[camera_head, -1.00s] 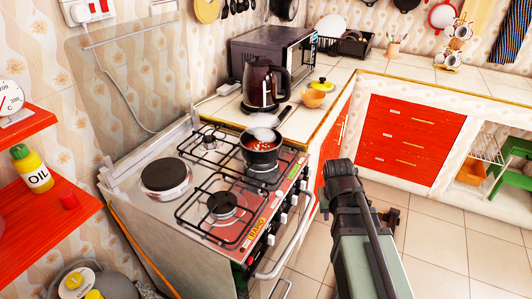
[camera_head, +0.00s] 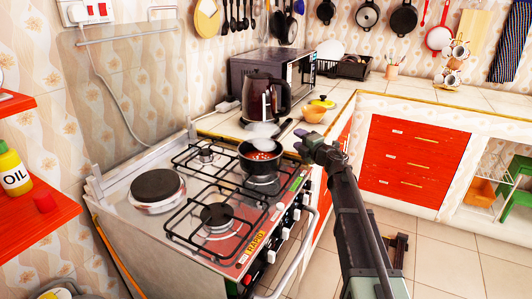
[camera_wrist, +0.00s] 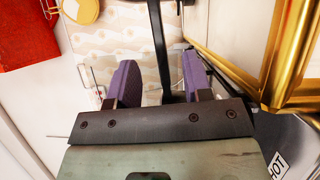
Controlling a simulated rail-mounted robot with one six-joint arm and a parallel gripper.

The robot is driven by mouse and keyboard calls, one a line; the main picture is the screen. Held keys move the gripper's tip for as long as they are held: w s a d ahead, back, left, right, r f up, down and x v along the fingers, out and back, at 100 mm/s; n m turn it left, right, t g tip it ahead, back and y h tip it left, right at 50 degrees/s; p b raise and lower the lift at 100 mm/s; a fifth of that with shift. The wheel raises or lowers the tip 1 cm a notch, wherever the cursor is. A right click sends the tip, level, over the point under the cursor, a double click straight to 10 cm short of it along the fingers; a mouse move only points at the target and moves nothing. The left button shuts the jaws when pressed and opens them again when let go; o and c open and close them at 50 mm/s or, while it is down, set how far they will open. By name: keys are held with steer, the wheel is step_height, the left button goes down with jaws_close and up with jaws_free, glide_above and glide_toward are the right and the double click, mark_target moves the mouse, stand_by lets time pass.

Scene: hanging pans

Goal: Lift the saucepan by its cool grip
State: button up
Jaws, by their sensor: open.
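The black saucepan (camera_head: 261,156), with red food in it, sits on the back right burner of the stove. Its dark handle (camera_head: 285,128) points up and right, toward the counter. A pale round thing over its rim is too small to make out. My gripper (camera_head: 304,141) is open, just right of the pan and near the handle, in the head view. In the wrist view its two purple fingers (camera_wrist: 158,62) stand apart. A dark bar shows between them; I cannot tell if it is the handle or how far off it lies. A "HOT" label (camera_wrist: 278,165) sits on a dark surface.
A dark kettle (camera_head: 266,94), an orange bowl (camera_head: 313,114) and a microwave (camera_head: 272,70) stand on the counter behind the pan. The stove grate (camera_head: 207,215) in front is clear. Red drawers (camera_head: 407,160) are at the right. Several pans hang on the wall.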

mark_target(283, 126)
steer(key=x, duration=1)
steer(key=shift+r+p, duration=0.15)
steer(key=shift+p, duration=0.2)
steer(key=shift+s, duration=0.1)
steer(key=shift+c, duration=0.4)
jaws_close()
